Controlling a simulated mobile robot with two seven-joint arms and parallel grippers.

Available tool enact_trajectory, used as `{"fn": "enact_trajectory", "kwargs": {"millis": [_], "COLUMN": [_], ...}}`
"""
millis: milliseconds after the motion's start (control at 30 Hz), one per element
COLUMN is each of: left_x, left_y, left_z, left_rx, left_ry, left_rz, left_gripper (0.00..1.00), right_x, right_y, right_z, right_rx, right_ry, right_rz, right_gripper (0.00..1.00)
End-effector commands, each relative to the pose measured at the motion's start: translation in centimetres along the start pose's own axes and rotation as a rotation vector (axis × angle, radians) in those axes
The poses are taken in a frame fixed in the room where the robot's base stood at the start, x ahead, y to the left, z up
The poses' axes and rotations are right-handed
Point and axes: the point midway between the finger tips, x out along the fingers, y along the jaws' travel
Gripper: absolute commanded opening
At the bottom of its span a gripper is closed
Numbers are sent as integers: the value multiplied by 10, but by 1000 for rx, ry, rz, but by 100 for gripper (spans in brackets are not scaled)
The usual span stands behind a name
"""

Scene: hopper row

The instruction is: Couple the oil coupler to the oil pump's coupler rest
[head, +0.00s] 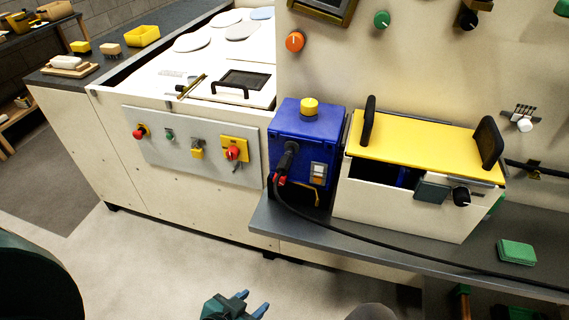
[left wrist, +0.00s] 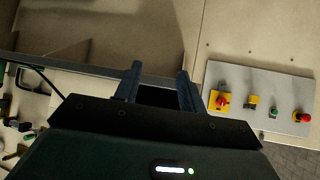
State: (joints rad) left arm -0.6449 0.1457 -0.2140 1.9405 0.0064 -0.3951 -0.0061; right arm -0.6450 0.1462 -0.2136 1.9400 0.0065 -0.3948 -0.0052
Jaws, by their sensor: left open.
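A blue box (head: 291,133) with a yellow knob on top stands on the grey shelf and looks like the oil pump. A black coupler (head: 286,160) with red parts at its lower end is at the box's front face. A black hose runs from it to the right along the shelf. I cannot tell whether the coupler is seated in a rest. My left gripper (head: 250,303) is low at the bottom of the head view, below and apart from the box. In the left wrist view its fingers (left wrist: 159,90) are apart with nothing between them. My right gripper is not in view.
A cream bin with a yellow lid (head: 425,136) stands right of the box, and a green block (head: 516,252) lies on the shelf (head: 385,250). Left is a cabinet with a grey switch panel (head: 180,145), also in the left wrist view (left wrist: 262,90). The floor in front is clear.

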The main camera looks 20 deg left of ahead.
Motion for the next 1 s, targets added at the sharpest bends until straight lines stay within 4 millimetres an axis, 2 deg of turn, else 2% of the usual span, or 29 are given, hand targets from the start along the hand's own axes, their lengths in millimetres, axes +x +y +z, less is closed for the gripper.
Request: {"fn": "enact_trajectory", "kwargs": {"millis": [133,267,567,800,1000], "left_x": [2,8,6,-14,-39], "left_y": [0,2,4,-2,-10], "left_z": [-12,-42,-135,-199,-243], "left_rx": [96,353,1255,1962,2488], "left_ry": [7,28,66,17,-109], "left_rz": [6,11,-55,-189,-323], "left_gripper": [49,49,49,49,49], "right_x": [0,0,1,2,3], "right_y": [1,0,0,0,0], "right_z": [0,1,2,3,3], "right_rx": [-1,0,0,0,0], "right_ry": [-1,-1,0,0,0], "right_rz": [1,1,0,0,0], "right_gripper": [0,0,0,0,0]}}
